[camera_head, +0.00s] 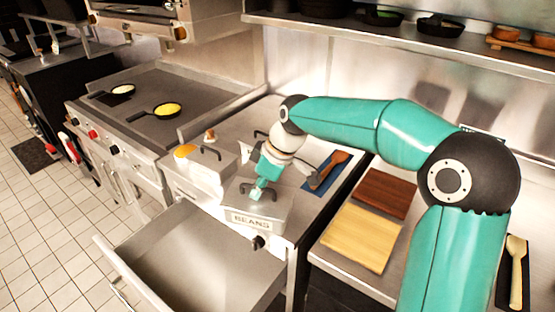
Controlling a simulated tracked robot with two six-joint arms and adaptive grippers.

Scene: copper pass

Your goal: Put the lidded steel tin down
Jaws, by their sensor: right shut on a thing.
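The lidded steel tin (252,222), marked BEANS, is at the front of the steel counter, above the open drawer. My right gripper (258,190) is over its lid and shut on the dark lid handle. The arm reaches in from the right and hides part of the lid. The tin looks upright. I cannot tell whether its base touches the counter or hangs just above it. My left gripper is not in view.
An open, empty-looking drawer (190,262) juts out below. A second steel container (203,172) stands left of the tin. Right are a spatula on a blue mat (318,183), a brown board (385,193) and a pale board (360,237). Two pans sit on the griddle (195,100).

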